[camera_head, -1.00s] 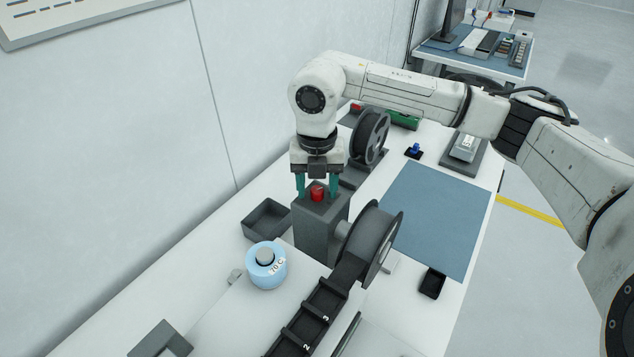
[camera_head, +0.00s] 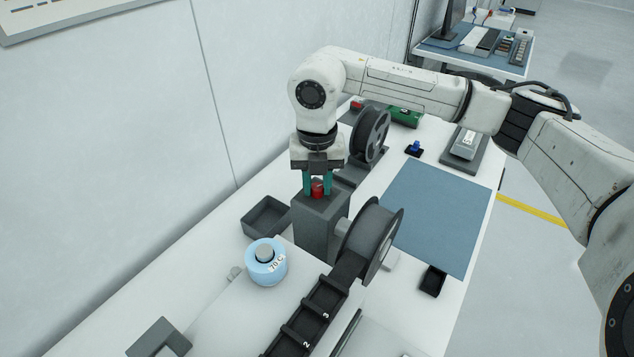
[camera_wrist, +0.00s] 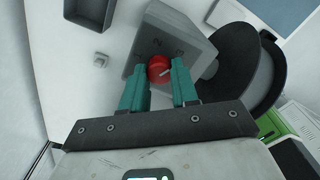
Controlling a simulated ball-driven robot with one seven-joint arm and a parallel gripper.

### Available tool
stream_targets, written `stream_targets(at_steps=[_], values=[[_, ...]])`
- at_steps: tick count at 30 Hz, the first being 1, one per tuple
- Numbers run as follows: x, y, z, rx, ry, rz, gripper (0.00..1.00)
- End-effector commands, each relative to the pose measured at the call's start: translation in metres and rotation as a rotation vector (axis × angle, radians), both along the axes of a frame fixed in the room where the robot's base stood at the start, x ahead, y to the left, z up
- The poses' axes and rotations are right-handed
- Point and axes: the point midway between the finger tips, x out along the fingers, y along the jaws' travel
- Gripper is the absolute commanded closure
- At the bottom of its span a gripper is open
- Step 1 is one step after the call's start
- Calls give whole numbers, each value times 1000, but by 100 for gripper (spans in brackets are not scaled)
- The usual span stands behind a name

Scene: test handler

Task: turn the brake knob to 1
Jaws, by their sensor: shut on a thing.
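The red brake knob (camera_head: 318,189) sits on top of a grey block (camera_head: 315,228) that holds the reel. My gripper (camera_head: 318,185) points straight down over the block, its two teal fingers closed on the knob's sides. Faint numbers are marked on the block top (camera_wrist: 172,45) around the knob; a 2 seems readable, the others are unclear. I cannot tell which number the pointer line meets.
A dark reel (camera_head: 372,240) stands right in front of the block, with a black track (camera_head: 307,322) running toward me. A grey open bin (camera_head: 266,216) is at left, a light-blue round container (camera_head: 266,264) in front of it. A blue mat (camera_head: 435,215) lies clear at right.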

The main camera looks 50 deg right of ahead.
Motion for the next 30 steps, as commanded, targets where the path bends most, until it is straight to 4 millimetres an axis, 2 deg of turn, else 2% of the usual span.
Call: stream_targets(at_steps=[8,30], values=[[0,-1,-5,-4,-2,159,100],[1,-1,-3,-4,-3,853,100]])
